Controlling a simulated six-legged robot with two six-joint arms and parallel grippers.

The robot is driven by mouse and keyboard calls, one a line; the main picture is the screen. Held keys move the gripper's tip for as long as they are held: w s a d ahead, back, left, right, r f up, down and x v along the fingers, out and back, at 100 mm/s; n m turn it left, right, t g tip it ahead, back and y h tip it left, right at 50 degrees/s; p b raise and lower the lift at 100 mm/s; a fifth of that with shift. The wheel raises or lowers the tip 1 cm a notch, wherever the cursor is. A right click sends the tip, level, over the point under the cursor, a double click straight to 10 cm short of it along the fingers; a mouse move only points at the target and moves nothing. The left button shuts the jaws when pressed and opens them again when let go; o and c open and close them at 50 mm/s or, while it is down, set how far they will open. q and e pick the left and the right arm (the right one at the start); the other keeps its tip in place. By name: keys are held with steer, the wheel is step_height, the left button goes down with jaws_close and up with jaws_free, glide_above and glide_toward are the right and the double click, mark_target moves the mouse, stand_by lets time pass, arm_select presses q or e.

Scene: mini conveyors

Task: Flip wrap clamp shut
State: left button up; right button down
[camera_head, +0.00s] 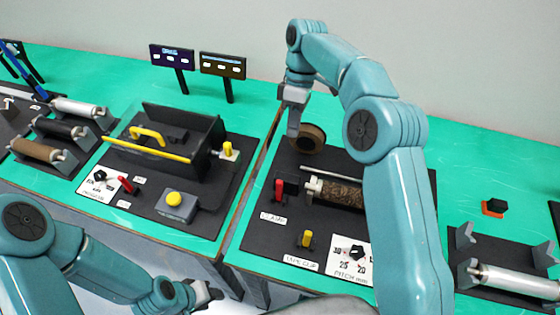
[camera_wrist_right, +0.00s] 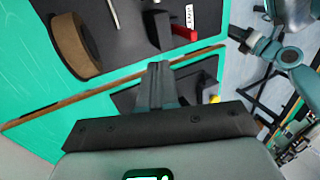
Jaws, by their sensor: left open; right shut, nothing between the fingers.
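The wrap clamp's red lever (camera_head: 278,190) stands upright at the left end of the wrapping station, beside a dark block and above a white label. In the right wrist view the red lever (camera_wrist_right: 184,33) shows at the top, next to its dark block. A patterned brown roll (camera_head: 340,193) lies right of the lever, partly hidden by my right arm. My right gripper (camera_head: 293,130) is shut and empty, above and behind the lever, beside a brown tape ring. Its fingers (camera_wrist_right: 155,85) touch nothing visible. My left gripper (camera_head: 207,294) is open and empty, low in front of the table edge.
The brown tape ring (camera_head: 312,139) stands behind the roll. A yellow knob (camera_head: 307,239) and a black dial (camera_head: 356,252) are at the station's front. Two small displays (camera_head: 172,55) stand behind.

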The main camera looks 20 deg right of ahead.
arm_select(q)
steer(key=shift+w+d, duration=0.15)
steer(key=shift+w, duration=0.35)
arm_select(e)
steer(key=shift+w+d+r, duration=0.1)
steer(key=shift+w+d, duration=0.1)
steer(key=shift+a, duration=0.1)
glide_toward(279, 191)
steer(key=w+d+f, duration=0.3)
steer(key=f, duration=0.1)
steer(key=shift+s+a+f+p, duration=0.3)
steer(key=shift+s+a+p, duration=0.05)
steer(key=shift+s+a, duration=0.15)
steer(key=shift+s+a+f+p, duration=0.35)
steer(key=shift+s+a, duration=0.1)
steer(key=shift+s, duration=0.1)
steer(key=shift+s+a, duration=0.3)
steer(key=shift+s, duration=0.25)
arm_select(q)
steer(key=shift+s+r, duration=0.25)
steer(key=shift+r, duration=0.6)
steer(key=shift+f, duration=0.1)
